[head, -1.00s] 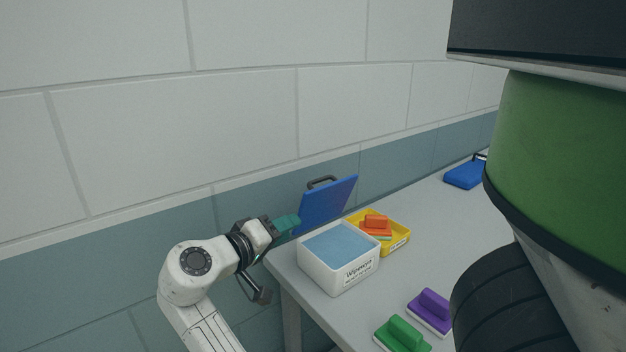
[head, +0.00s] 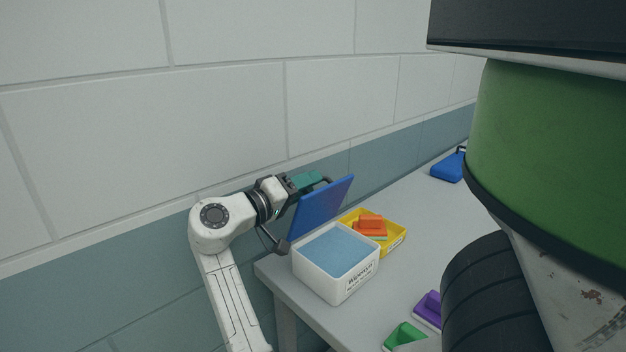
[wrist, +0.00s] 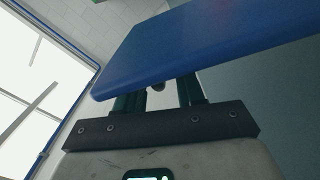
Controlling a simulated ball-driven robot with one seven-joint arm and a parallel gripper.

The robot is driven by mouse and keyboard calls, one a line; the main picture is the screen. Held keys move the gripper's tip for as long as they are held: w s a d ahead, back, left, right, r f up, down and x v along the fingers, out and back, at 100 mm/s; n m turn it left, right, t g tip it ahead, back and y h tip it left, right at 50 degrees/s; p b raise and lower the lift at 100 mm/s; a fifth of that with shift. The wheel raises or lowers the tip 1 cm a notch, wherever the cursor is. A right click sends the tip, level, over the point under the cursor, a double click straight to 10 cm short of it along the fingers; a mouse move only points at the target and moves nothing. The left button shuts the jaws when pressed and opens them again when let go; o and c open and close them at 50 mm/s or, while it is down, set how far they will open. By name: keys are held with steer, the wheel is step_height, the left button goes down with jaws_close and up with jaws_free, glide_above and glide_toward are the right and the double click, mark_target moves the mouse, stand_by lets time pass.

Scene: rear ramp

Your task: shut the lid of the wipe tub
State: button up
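The white wipe tub (head: 350,286) stands near the table's end, with light blue wipes (head: 336,248) showing inside. Its blue lid (head: 322,207) stands open, tilted up from the tub's far left side, and also fills much of the wrist view (wrist: 200,42). My gripper (head: 310,180) is at the lid's upper left edge, on its outer side, close to the dark lid handle (head: 328,180). In the wrist view, the two green fingers (wrist: 160,94) are apart, with a small dark piece between them. The lid hides the fingertips, so contact is unclear.
A yellow tray (head: 396,240) holding orange blocks (head: 370,224) sits right beside the tub. Green (head: 404,336) and purple (head: 428,308) blocks lie nearer on the grey table (head: 400,270). A blue item (head: 447,168) lies far back. The tiled wall (head: 220,110) runs close behind the lid.

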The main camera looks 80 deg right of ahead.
steer(key=shift+x, duration=1.2)
steer(key=shift+c, duration=0.4)
steer(key=c, duration=0.6)
jaws_close()
steer(key=shift+f, duration=0.15)
